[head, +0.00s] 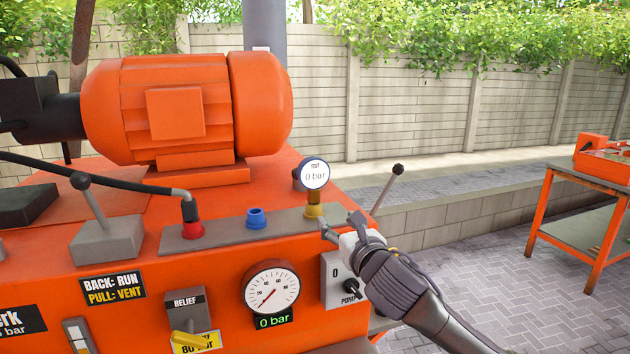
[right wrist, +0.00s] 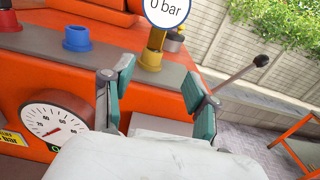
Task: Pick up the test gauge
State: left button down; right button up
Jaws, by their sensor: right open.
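The test gauge (head: 315,174) has a round white dial with a dark blue rim and reads 0 bar. It stands upright on a yellow fitting (head: 313,211) at the right end of the grey port strip on the orange machine. In the right wrist view the lower part of the gauge (right wrist: 168,10) and its yellow fitting (right wrist: 152,48) show beyond the fingers. My right gripper (head: 340,226) is open and empty, just below and right of the fitting, with its two teal-padded fingers (right wrist: 158,80) apart. My left gripper is not in view.
Red (head: 192,221) and blue (head: 256,218) ports sit left of the gauge; a black hose meets the red one. A black-knobbed lever (head: 390,188) stands close to its right. A dial gauge (head: 271,290) and pump switch (head: 345,284) are on the front. An orange table (head: 545,213) stands right.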

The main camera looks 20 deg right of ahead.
aim_at(315, 199)
jog(key=w, duration=0.2)
jog(key=w+p, duration=0.1)
jog(key=w, duration=0.5)
jog(key=shift+w+a+p, duration=0.2)
jog(key=shift+a+p, duration=0.05)
jog(key=shift+p, duration=0.05)
jog(key=w+p, duration=0.1)
jog(key=w, duration=0.1)
jog(key=w+a, duration=0.1)
jog(key=w, duration=0.1)
jog(key=shift+w+r+p, duration=0.2)
jog(key=shift+w+p, duration=0.05)
jog(key=shift+p, duration=0.15)
jog(key=shift+w, duration=0.35)
grip_shut()
